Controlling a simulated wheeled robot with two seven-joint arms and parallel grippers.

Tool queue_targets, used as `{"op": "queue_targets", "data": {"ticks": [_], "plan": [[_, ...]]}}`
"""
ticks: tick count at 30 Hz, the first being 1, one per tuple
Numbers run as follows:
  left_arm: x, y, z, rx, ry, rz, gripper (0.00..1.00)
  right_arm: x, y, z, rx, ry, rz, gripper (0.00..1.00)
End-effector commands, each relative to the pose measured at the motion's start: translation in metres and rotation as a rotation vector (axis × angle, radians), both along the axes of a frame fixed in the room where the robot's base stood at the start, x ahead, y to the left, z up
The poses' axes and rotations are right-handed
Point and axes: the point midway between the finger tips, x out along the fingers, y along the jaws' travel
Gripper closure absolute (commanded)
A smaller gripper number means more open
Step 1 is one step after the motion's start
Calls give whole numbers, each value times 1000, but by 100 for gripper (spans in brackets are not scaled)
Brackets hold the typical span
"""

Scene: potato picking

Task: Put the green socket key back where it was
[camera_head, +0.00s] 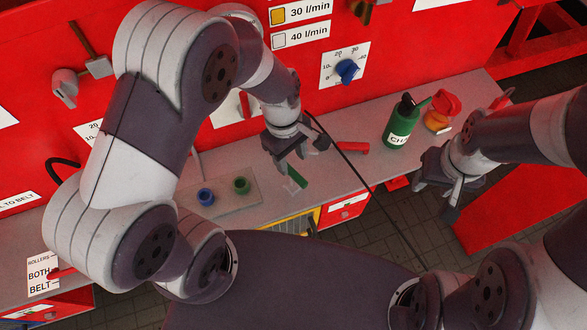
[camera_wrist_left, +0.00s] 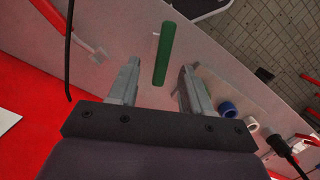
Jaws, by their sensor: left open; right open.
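The green socket key (camera_head: 297,178) is a short green bar lying on the grey shelf (camera_head: 330,185). It also shows in the left wrist view (camera_wrist_left: 163,52), just beyond the fingertips and roughly between them. My left gripper (camera_head: 292,164) is open and empty above the shelf, close to the key; its two fingers (camera_wrist_left: 160,70) show apart in the wrist view. I cannot tell how high above the key they are. A flat tray (camera_head: 222,208) left of the key holds a blue socket (camera_head: 206,197) and a green socket (camera_head: 241,185). My right gripper (camera_head: 448,195) is open and empty, off the shelf's front edge.
A red bar (camera_head: 353,146) lies on the shelf to the right. Beyond it stand a green bottle (camera_head: 397,128) and a red and orange container (camera_head: 441,110). A dark cable (camera_head: 350,160) crosses the shelf beside my left gripper. The red panel (camera_head: 405,50) rises behind.

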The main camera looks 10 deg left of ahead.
Motion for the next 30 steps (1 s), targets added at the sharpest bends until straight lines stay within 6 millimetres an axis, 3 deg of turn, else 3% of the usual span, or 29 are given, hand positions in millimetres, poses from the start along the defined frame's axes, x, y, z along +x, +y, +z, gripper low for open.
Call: {"op": "queue_targets", "data": {"ticks": [3,8,11,15,18,21,28,30], "plan": [[2,3,22,0,-2,0,51,0,0,-4,0,0,0,52],[3,8,41,2,-10,-25,51,0,0,-5,0,0,0,52],[-2,28,55,20,-71,-221,51,0,0,-5,0,0,0,52],[-19,63,71,75,-182,-651,51,0,0,-5,0,0,0,52],[-31,77,76,111,-228,-882,51,0,0,-5,0,0,0,52],[-37,83,77,129,-245,-989,51,0,0,-5,0,0,0,52],[-37,83,76,131,-247,-1005,51,0,0,-6,0,0,0,52],[-37,83,65,131,-246,-1004,51,0,0,-17,0,0,0,52]]}}
